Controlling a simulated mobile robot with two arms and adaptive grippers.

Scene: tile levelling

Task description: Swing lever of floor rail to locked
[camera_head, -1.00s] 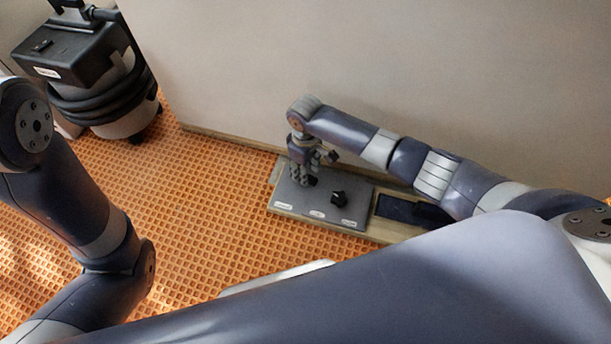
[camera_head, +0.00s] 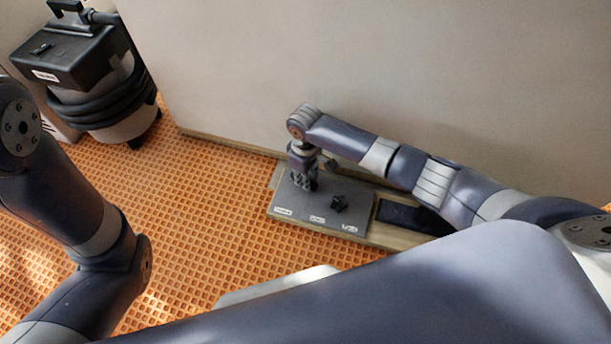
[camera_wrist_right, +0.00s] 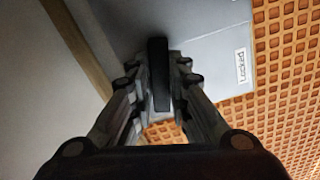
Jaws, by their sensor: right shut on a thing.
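The floor rail's grey plate (camera_head: 323,210) lies at the wall's foot in the head view, with three white labels along its front edge. My right gripper (camera_head: 303,184) points down over the plate's left part. In the right wrist view my right gripper (camera_wrist_right: 162,85) is shut on the dark lever (camera_wrist_right: 158,72), which stands between its fingers. In the head view the gripper mostly hides the lever. My left gripper is out of view; only its arm shows.
A dark recess (camera_head: 398,214) lies farther right in the wooden base. The wall (camera_head: 300,60) rises close behind. A vacuum cleaner (camera_head: 95,80) stands at the far left. Open orange floor (camera_head: 190,210) lies left.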

